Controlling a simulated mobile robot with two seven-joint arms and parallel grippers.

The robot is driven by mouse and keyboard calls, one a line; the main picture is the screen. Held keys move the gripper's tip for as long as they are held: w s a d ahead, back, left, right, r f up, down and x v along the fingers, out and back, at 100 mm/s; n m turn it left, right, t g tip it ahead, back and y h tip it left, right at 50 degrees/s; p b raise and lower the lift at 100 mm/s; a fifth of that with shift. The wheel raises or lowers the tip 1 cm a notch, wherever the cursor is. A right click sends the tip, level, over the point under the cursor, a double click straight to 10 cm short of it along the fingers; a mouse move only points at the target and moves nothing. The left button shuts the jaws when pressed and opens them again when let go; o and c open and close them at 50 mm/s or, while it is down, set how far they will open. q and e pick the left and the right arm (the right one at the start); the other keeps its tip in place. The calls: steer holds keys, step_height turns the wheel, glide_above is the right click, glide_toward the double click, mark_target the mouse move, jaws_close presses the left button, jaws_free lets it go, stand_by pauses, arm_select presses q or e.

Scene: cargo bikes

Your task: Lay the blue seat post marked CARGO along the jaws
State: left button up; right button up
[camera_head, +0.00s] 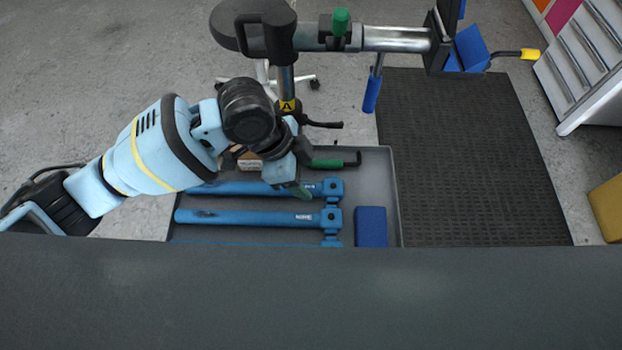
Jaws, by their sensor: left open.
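Two blue seat posts lie side by side in a grey tray (392,200), their clamp heads to the right. The nearer post (250,216) has white lettering, too small to read surely, but it does not look like CARGO. The farther post (225,188) is partly hidden by my left gripper, so its marking cannot be read. A third blue strip shows at the tray's near edge, mostly hidden. My left gripper (298,190) is open, pointing down over the farther post; contact cannot be told. The blue-faced jaws (469,48) are on the repair stand at upper right. My right gripper is out of view.
The stand's horizontal arm (395,39) crosses above the tray's far side. A blue block (371,227) and a green-handled tool (335,162) lie in the tray. A black mat (460,150) is clear to the right. A dark surface (310,300) fills the foreground.

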arm_select(q)
steer(key=v, duration=0.6)
steer(key=shift+a+r+p, duration=0.2)
steer(key=shift+r+p, duration=0.1)
steer(key=shift+s, duration=0.1)
